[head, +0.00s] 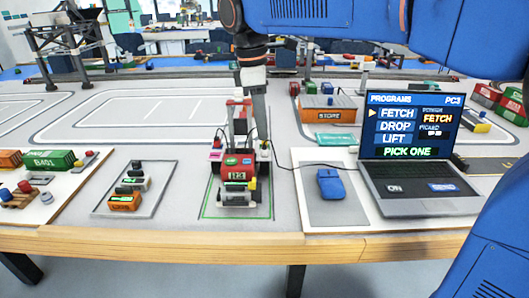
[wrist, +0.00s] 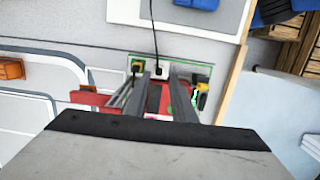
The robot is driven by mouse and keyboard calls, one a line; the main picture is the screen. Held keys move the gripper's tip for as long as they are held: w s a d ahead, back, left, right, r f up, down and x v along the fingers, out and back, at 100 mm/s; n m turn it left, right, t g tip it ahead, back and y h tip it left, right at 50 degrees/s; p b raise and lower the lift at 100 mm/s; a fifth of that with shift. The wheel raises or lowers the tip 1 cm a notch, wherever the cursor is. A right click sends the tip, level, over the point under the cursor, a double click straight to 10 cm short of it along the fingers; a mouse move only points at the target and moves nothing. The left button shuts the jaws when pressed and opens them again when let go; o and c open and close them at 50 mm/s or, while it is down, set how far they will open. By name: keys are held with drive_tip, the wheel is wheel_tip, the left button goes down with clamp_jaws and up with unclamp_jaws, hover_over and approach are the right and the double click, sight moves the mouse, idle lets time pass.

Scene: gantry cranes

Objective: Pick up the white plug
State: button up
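The white plug (wrist: 161,71) shows in the wrist view as a small pale block with a dark cable running off the top of the picture. It lies between and just beyond my gripper's (wrist: 159,76) two grey fingertips, with a gap on both sides. My gripper (head: 242,138) is open and points down over the red crane model (head: 238,172) in the head view. The plug is too small there to make out surely.
A blue mouse (head: 330,184) lies on a grey pad right of the model, and an open laptop (head: 420,190) stands further right. A tray of small parts (head: 128,190) lies to the left. A green container (head: 55,160) stands at the far left. The table's wooden edge (head: 190,244) is in front.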

sight(264, 146)
drive_tip(key=shift+w+d+f, duration=0.1)
drive_tip(key=shift+f, duration=1.3)
drive_tip(key=shift+d+f, duration=0.1)
drive_tip(key=shift+f, duration=1.25)
drive_tip(key=shift+c, duration=0.5)
clamp_jaws()
